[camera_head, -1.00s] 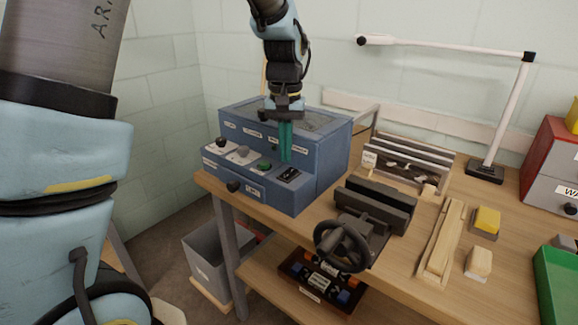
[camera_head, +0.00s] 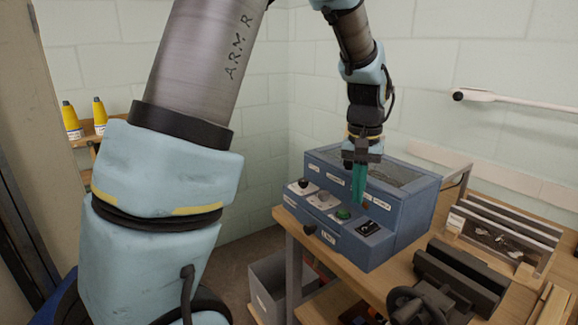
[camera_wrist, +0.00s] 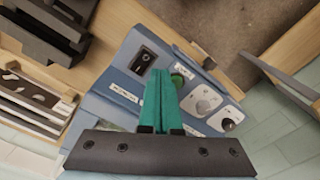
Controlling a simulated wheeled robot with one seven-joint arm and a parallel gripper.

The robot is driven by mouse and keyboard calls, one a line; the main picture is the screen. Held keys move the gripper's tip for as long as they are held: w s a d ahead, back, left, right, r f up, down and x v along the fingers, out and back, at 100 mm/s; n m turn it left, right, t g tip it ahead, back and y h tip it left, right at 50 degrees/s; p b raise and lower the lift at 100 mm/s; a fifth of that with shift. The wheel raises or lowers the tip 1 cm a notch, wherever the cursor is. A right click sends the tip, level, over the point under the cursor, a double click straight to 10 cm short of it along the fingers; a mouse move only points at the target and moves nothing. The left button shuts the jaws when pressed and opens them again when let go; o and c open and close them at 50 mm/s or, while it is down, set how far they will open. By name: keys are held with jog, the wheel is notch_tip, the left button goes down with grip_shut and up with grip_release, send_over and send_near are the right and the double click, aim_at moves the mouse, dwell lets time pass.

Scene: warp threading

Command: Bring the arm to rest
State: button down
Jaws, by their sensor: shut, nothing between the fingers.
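My gripper (camera_head: 359,184) has teal fingers that are shut with nothing between them. It points down over the blue control box (camera_head: 385,232) on the wooden workbench, in front of the box's raised rear part. In the wrist view my gripper (camera_wrist: 161,84) shows its fingertips over the box panel, between the black rocker switch (camera_wrist: 143,60) and the green knob (camera_wrist: 178,78). Whether the fingertips touch the box cannot be told. My arm reaches in from the top of the head view, bent downward at the wrist.
A dark vise (camera_head: 455,285) and a slotted rack (camera_head: 500,235) stand right of the box on the bench. A grey bin (camera_head: 270,285) is below the bench's left end. Yellow bottles (camera_head: 72,120) stand on a shelf at far left. A white lamp arm (camera_head: 515,100) is at right.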

jog(key=s+a+f+n, duration=0.1)
jog(key=s+a+n, duration=0.1)
jog(key=a, duration=1.2)
jog(key=s+a+f+n+t, duration=0.1)
jog(key=s+a+f+n, duration=0.1)
jog(key=a, duration=1.1)
jog(key=shift+s+a+n, duration=0.3)
jog(key=shift+s+a, duration=0.1)
jog(key=c, duration=1.6)
grip_release()
